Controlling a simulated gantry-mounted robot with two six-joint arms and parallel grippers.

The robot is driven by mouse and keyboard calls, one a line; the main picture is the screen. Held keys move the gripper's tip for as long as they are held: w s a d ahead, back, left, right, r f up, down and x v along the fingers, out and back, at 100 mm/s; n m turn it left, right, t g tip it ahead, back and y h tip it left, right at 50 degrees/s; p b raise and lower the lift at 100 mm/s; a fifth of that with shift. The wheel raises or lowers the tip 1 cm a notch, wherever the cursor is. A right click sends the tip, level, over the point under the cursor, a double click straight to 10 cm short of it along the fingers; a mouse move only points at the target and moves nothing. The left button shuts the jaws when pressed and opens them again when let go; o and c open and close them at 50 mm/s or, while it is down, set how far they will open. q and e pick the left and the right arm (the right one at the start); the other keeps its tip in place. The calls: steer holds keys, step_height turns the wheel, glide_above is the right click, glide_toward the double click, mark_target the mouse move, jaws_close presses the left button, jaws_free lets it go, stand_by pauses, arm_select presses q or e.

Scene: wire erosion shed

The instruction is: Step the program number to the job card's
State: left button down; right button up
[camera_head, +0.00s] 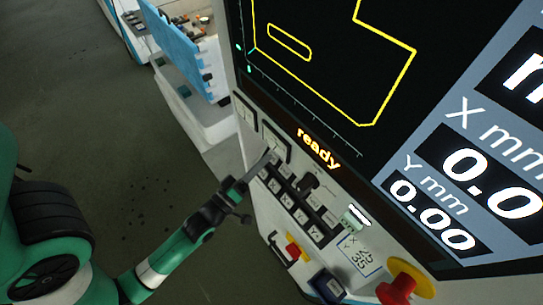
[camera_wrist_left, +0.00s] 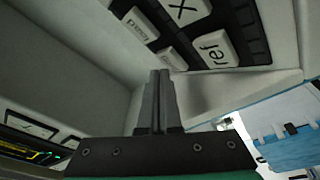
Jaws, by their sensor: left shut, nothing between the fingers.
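My left gripper (camera_head: 266,159) is shut and empty, its tips in front of the key area of the machine's control panel (camera_head: 270,212). The wrist view shows the closed fingers (camera_wrist_left: 160,78) close below a key marked "ref" (camera_wrist_left: 215,48) and one marked "X" (camera_wrist_left: 184,10); I cannot tell whether they touch the panel. Rows of small keys (camera_head: 287,200) lie right of the fingertips. A display strip (camera_head: 318,149) reads "ready" in orange. A small blue-bordered card (camera_head: 357,254) carries X and Y figures, hard to read. No program number is legible.
The big screen (camera_head: 320,60) shows a yellow outline, with X and Y readouts (camera_head: 440,225) at right. A red knob on a yellow base (camera_head: 398,288) and a red switch (camera_head: 293,250) sit lower. The floor at left is open.

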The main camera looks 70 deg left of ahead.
arm_select(q)
steer(key=shift+w+a+f, duration=0.15)
steer(key=shift+w+f, duration=0.2)
steer(key=shift+w, duration=0.1)
stand_by(0.6)
steer(key=shift+s+r, duration=0.1)
steer(key=shift+s+d+r, duration=0.2)
steer(key=shift+s+r, duration=0.2)
steer(key=shift+s, duration=0.15)
stand_by(0.3)
steer(key=s+r+p, duration=0.1)
steer(key=s+p, duration=0.1)
steer(key=p, duration=0.1)
steer(key=s+d+r+p, duration=0.1)
steer(key=s+r+p, duration=0.1)
steer(key=p, duration=0.1)
stand_by(0.3)
stand_by(2.0)
